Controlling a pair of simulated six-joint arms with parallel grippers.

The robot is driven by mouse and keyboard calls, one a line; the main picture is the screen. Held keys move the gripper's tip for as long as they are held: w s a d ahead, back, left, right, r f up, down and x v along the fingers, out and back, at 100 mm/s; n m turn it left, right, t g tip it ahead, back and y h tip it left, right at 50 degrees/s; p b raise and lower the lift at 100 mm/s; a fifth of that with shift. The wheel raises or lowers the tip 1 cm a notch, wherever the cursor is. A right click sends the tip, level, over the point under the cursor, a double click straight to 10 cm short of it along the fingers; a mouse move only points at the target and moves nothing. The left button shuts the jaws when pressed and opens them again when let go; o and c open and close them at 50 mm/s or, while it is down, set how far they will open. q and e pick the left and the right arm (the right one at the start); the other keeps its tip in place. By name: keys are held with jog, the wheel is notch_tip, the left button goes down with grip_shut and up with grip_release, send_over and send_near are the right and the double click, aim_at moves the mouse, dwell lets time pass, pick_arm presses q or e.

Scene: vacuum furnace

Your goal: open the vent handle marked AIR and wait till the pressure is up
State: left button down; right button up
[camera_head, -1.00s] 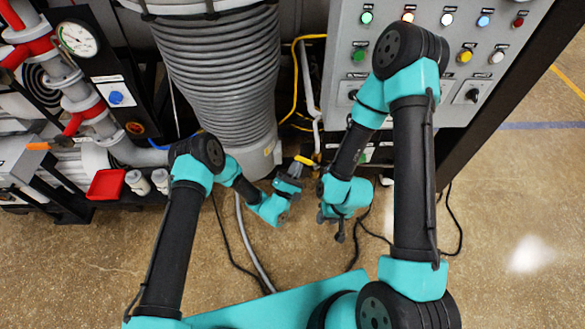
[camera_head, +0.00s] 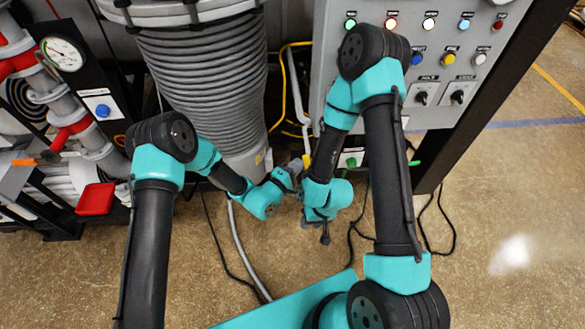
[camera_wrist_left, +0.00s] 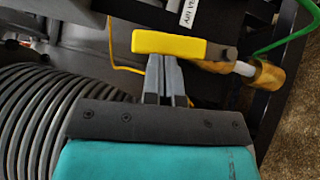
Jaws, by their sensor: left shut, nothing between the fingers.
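The yellow vent handle (camera_wrist_left: 168,44) lies across the left wrist view, just beyond my left gripper (camera_wrist_left: 167,62). Its stem runs right to a brass fitting (camera_wrist_left: 265,75). A white label (camera_wrist_left: 188,12) above it, cut off and upside down, seems to read AIR. My left gripper's fingers are together with nothing between them, and their tips are at the handle's edge; I cannot tell whether they touch. In the head view, my left gripper (camera_head: 294,168) is beside a small yellow piece (camera_head: 307,160). My right gripper (camera_head: 322,228) hangs lower; its jaws are too unclear to read.
A pressure gauge (camera_head: 62,53) is at upper left; its reading is too small to tell. A ribbed grey column (camera_head: 205,85) stands behind my left arm. A control panel (camera_head: 440,60) with lamps and knobs is at right. A green hose (camera_wrist_left: 290,35) leaves the fitting. Cables lie on the floor.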

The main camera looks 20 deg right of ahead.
pick_arm(q)
jog(key=shift+s+d+r, duration=0.15)
jog(key=shift+d+r, duration=0.15)
jog(key=shift+d, duration=0.2)
dwell(0.3)
jog(key=w+a+r+v, duration=0.1)
jog(key=w+v, duration=0.1)
jog(key=v, duration=1)
jog(key=shift+a, duration=0.55)
